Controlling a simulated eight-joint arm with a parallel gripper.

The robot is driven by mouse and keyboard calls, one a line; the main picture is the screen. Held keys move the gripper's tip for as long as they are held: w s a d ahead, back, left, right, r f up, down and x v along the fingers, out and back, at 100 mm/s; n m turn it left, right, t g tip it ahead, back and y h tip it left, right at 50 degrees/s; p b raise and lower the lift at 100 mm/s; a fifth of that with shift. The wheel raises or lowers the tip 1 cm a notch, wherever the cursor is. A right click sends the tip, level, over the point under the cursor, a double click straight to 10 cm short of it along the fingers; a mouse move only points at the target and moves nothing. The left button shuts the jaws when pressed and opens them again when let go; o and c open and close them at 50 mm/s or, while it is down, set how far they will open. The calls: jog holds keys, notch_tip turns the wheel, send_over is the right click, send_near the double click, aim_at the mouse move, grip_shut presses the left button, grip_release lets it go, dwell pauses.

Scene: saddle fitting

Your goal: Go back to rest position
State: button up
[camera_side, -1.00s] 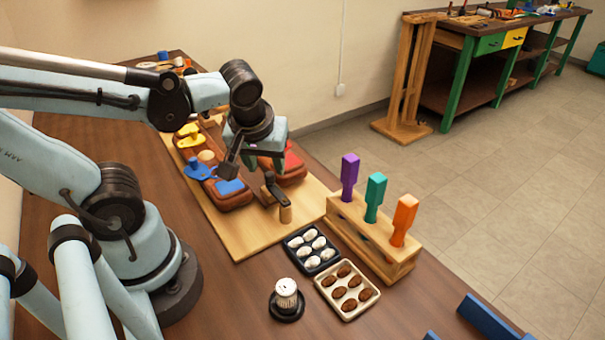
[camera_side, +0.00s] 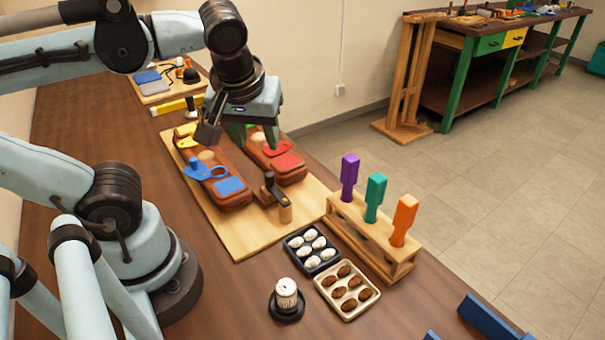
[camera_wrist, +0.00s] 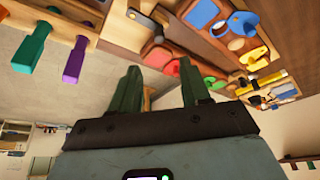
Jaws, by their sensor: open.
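My gripper (camera_side: 256,134) is above the far part of the wooden board (camera_side: 252,237), over the brown padded blocks. Its green fingers are apart and nothing shows between them in the wrist view (camera_wrist: 160,92). One brown block (camera_side: 238,200) carries a blue patch and a blue ring-shaped piece (camera_side: 197,170). The other block (camera_side: 291,178) carries red pieces. A yellow piece (camera_side: 187,132) lies at the left of the board. My arm hides some of the board's far part.
A rack (camera_side: 345,212) with purple, teal and orange-handled tools stands right of the board. Trays of white (camera_side: 311,250) and brown pieces (camera_side: 347,290) and a white spool (camera_side: 287,293) lie in front. Another board (camera_side: 160,90) with small items lies behind. The table front left is partly bare.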

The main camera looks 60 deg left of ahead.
jog(key=w+d+f+m+t+h, duration=0.2)
jog(key=w+f+m+t+h, duration=0.1)
jog(key=m, duration=0.6)
jog(key=w+f+t, duration=0.1)
jog(key=w+f, duration=0.1)
jog(key=w, duration=0.1)
jog(key=shift+w, duration=0.15)
